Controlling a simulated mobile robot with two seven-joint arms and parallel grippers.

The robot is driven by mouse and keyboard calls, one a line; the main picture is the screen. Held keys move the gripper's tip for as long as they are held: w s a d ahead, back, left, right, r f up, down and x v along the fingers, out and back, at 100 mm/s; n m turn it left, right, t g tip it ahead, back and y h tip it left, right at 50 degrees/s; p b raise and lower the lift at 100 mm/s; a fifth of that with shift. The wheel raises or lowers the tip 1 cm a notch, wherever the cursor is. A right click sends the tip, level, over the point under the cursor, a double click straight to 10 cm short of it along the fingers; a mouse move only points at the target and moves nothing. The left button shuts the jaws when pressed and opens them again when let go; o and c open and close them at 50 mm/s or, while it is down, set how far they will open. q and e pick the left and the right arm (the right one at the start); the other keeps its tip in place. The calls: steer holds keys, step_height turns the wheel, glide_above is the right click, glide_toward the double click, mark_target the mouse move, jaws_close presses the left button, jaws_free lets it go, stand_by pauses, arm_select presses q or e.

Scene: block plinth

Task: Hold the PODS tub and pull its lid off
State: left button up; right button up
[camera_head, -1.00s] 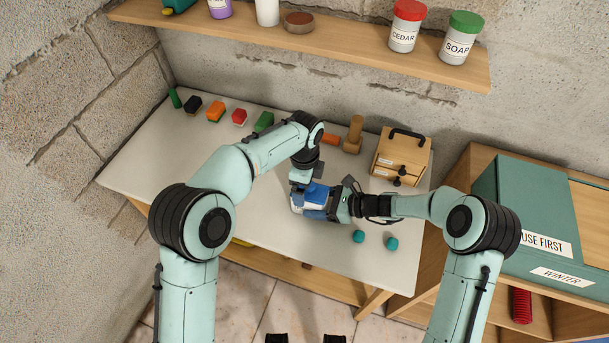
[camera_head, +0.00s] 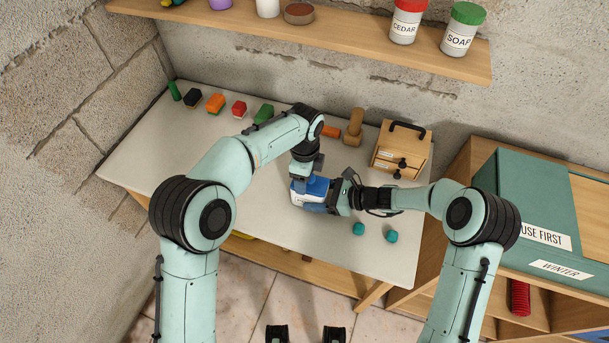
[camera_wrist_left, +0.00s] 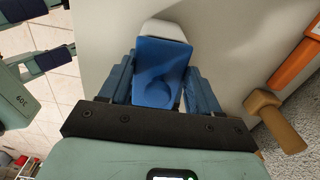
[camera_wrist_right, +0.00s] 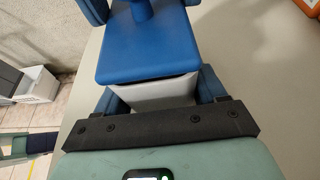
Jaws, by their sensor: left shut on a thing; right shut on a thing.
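The tub (camera_head: 299,198) has a white body and a blue lid (camera_head: 318,186), and is above or on the front middle of the table. Its label is not readable. My left gripper (camera_head: 309,180) comes from above and is shut on the lid; the left wrist view shows the lid (camera_wrist_left: 160,65) between its blue fingers, with a round knob (camera_wrist_left: 155,92). My right gripper (camera_head: 332,201) comes from the right and is shut on the white body, which shows between its fingers in the right wrist view (camera_wrist_right: 155,91). There the lid (camera_wrist_right: 145,55) sits over the body; I cannot tell if a gap exists.
Two teal balls (camera_head: 391,236) lie on the table (camera_head: 270,228) near its front right. A wooden box (camera_head: 402,150), a wooden mallet-like piece (camera_head: 353,128) and several coloured blocks (camera_head: 239,108) stand along the back. A shelf (camera_head: 350,44) with jars runs above. The left table area is clear.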

arm_select(q)
steer(key=shift+r, duration=1.5)
arm_select(e)
steer(key=o, duration=1.2)
steer(key=v, duration=1.1)
steer(key=shift+w+a+r, duration=0.1)
steer(key=shift+s+d+r, duration=0.2)
steer(key=shift+d, duration=0.3)
